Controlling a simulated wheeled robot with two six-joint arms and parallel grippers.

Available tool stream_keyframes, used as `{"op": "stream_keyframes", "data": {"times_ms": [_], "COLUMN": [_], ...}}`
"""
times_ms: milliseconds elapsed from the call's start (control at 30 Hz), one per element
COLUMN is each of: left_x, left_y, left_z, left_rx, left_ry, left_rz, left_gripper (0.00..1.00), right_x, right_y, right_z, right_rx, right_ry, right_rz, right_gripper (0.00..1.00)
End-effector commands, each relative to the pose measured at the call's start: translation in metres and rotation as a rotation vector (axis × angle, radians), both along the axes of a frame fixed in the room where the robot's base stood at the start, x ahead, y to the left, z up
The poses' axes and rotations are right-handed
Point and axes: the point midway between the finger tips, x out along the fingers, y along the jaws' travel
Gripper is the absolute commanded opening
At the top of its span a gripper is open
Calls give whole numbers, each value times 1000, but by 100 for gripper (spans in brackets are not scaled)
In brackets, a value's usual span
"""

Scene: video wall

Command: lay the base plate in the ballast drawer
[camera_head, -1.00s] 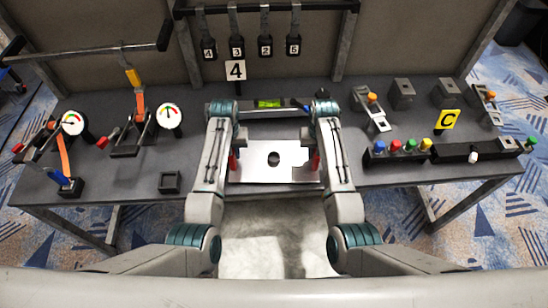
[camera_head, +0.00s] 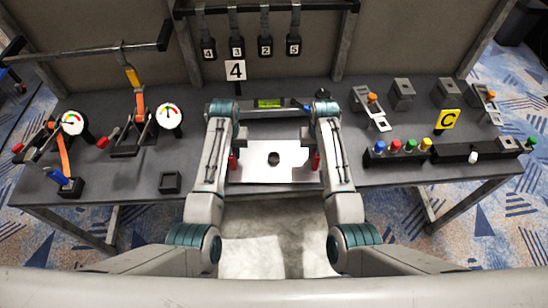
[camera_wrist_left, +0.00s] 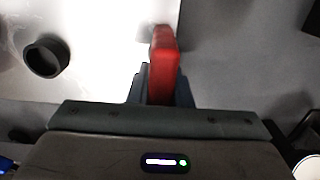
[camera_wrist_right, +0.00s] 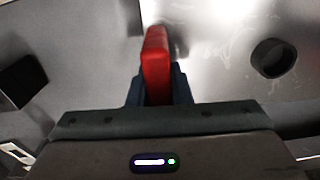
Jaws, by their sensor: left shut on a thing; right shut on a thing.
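The base plate (camera_head: 255,168) is a flat, shiny silver sheet with a round dark hole and a notch, lying level between my two arms in the head view. A red handle stands at each side edge of it. My left gripper (camera_wrist_left: 160,88) is shut on the left red handle (camera_wrist_left: 163,55). My right gripper (camera_wrist_right: 157,88) is shut on the right red handle (camera_wrist_right: 155,55). The plate also shows in the left wrist view (camera_wrist_left: 95,35) and the right wrist view (camera_wrist_right: 225,70). I cannot make out the ballast drawer, or whether the plate touches what is under it.
A dark bar with a green level vial (camera_head: 268,104) lies behind the plate. Clamps and gauges (camera_head: 169,116) stand on the left of the grey table. A row of coloured knobs (camera_head: 410,146) and a yellow C sign (camera_head: 448,119) are on the right. A small black square holder (camera_head: 171,182) sits front left.

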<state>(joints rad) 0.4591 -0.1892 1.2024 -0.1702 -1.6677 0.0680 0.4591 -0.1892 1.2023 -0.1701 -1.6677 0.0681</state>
Motion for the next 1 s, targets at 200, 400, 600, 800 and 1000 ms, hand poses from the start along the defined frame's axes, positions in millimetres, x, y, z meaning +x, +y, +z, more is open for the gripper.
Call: {"op": "stream_keyframes", "data": {"times_ms": [200, 400, 600, 800, 1000], "left_x": [1, 1, 1, 1, 1], "left_y": [0, 0, 0, 0, 0], "left_z": [1, 1, 3, 13, 30], "left_rx": [0, 0, 0, 0, 0], "left_ry": [-2, -2, -3, -3, -2], "left_rz": [0, 0, 0, 0, 0], "left_gripper": [0, 0, 0, 0, 0], "right_x": [1, 1, 1, 1, 1], "right_y": [0, 0, 0, 0, 0], "right_z": [1, 1, 4, 13, 30], "right_rx": [0, 0, 0, 0, 0], "right_ry": [-2, -2, -4, -3, -3], "right_rz": [0, 0, 0, 0, 0], "right_gripper": [0, 0, 0, 0, 0]}}
